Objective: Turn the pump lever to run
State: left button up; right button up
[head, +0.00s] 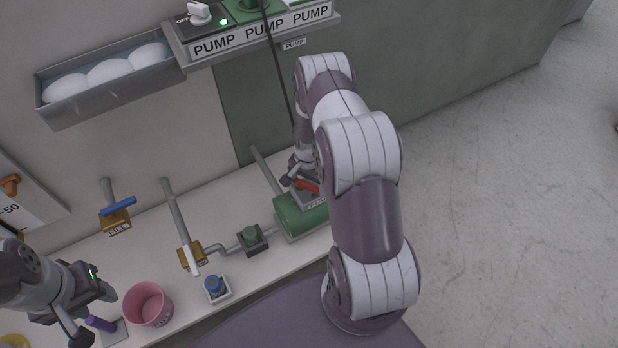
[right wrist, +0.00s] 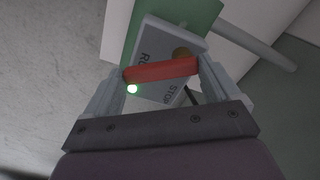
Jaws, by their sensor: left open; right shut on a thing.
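The red pump lever (head: 307,187) is on the grey plate of the green pump (head: 300,218) at the back of the bench. In the right wrist view the lever (right wrist: 160,70) lies across a plate (right wrist: 160,85) marked STOP and with a partly covered RU label. My left gripper (head: 94,314) is open at the lower left, close to a purple handle (head: 100,323).
A pink pot (head: 148,304), a blue knob (head: 214,285), a white-handled valve (head: 191,255) and a blue-handled valve (head: 117,213) stand along the bench. A tray (head: 110,97) of white pieces and a PUMP switch shelf (head: 262,38) are on the wall. Floor at right is clear.

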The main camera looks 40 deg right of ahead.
aim_at(308, 185)
jog(key=shift+m, duration=0.3)
dwell(0.4)
jog(key=o, duration=1.2)
jog(key=shift+o, duration=0.2)
notch_tip(308, 185, up, 13)
jog(key=p, duration=0.4)
jog(key=shift+f, duration=0.15)
